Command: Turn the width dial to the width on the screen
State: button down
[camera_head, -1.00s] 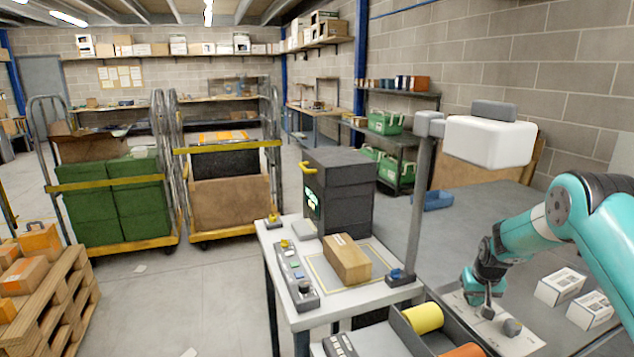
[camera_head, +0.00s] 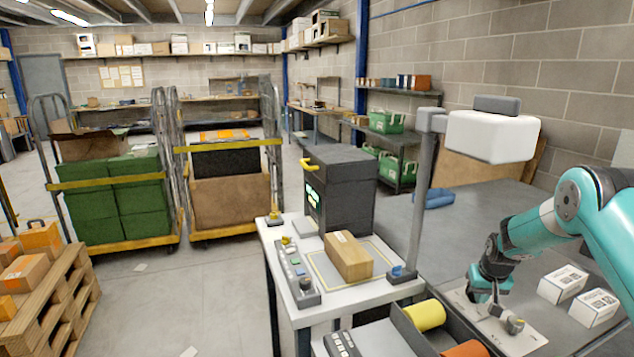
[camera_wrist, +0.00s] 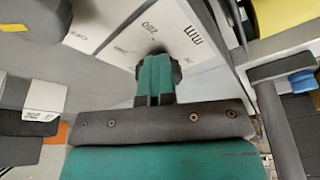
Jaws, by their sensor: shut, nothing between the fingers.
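My gripper (camera_head: 494,308) is low over a pale plate (camera_head: 522,343) at the lower right of the head view. In the wrist view the teal fingers (camera_wrist: 155,78) are shut with nothing between them. A dark round knob (camera_wrist: 176,70), which looks like the width dial, shows partly behind them; most of it is hidden. I cannot tell whether they touch. In the head view a small grey knob (camera_head: 515,325) is right beside the fingertips. A dark box has a lit green screen (camera_head: 312,196), too small to read.
A white bench holds a cardboard box (camera_head: 348,256) and a button panel (camera_head: 296,272). A grey post (camera_head: 424,200) rises behind the rolls.

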jog(key=shift+s+d+f+b, duration=0.3)
jog(key=shift+d+b, duration=0.1)
jog(key=shift+d, duration=0.2)
jog(key=shift+s+d+f+b, duration=0.25)
jog(key=shift+d+f+b, duration=0.1)
jog(key=shift+d, duration=0.2)
jog(key=shift+d+r, duration=0.1)
jog(key=shift+d, duration=0.05)
jog(key=shift+w+d+r, duration=0.1)
jog(key=shift+w+d, duration=0.05)
jog(key=shift+s, duration=0.35)
notch_tip(320, 180, up, 6)
jog(key=p, duration=0.3)
jog(key=shift+w+r, duration=0.15)
jog(key=shift+w, duration=0.05)
